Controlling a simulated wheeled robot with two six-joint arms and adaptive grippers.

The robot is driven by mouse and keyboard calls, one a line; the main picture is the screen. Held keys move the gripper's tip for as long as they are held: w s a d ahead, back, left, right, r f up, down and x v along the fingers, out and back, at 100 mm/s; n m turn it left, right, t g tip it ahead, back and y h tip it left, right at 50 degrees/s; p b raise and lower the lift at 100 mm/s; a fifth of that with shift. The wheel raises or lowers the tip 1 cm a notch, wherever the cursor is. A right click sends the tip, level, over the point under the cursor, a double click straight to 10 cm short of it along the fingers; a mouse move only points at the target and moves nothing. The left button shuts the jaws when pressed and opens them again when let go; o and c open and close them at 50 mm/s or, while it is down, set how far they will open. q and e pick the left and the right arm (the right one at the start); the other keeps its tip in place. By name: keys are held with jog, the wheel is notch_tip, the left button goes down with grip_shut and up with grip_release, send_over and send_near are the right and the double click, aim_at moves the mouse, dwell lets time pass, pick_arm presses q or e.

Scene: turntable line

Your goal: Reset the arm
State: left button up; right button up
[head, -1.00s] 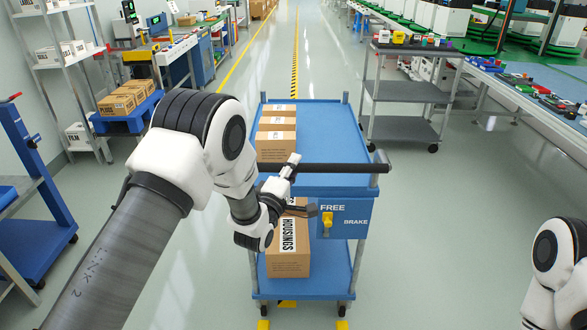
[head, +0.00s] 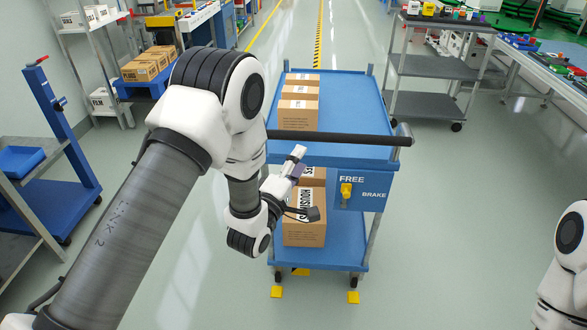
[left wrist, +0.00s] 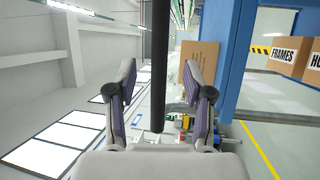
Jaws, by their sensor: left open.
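My left gripper (head: 303,184) is open and empty, in front of and just below the black push handle (head: 345,139) of a blue cart (head: 355,97). In the left wrist view the handle (left wrist: 160,65) shows as a dark bar in line with the gap between the spread fingers (left wrist: 160,90); it looks apart from them. The yellow brake lever (head: 346,190) sits beneath the word FREE on the cart's front panel. My right arm shows at the lower right edge; its gripper is out of view.
Cartons (head: 298,114) stand on the cart's top deck and more cartons (head: 304,225) on its lower deck. Yellow floor marks (head: 353,297) lie at the cart's front. A grey trolley (head: 437,69) stands behind right, shelving and a blue rack (head: 62,150) at left. Floor right of the cart is clear.

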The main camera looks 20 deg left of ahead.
pick_arm(q)
jog(key=v, duration=0.3)
jog(key=s+a+f+m+g+y+p, duration=0.1)
jog(key=s+f+g+p, duration=0.1)
jog(key=s+f+g, duration=0.5)
jog(key=s+a+f+m+g+y+p, duration=0.1)
jog(key=s+f+m+g+p, duration=0.3)
jog(key=f, duration=0.6)
jog(key=s+f+m+g, duration=0.4)
jog(key=s+m, duration=0.1)
jog(key=s, duration=0.6)
jog(key=s+a+f+m+g+b, duration=0.1)
jog(key=s+f+m+g, duration=0.3)
jog(key=s, duration=0.8)
jog(key=shift+f+m+g, duration=0.3)
jog(key=shift+m+g, duration=0.1)
jog(key=shift+m, duration=0.3)
jog(key=shift+w+a, duration=0.1)
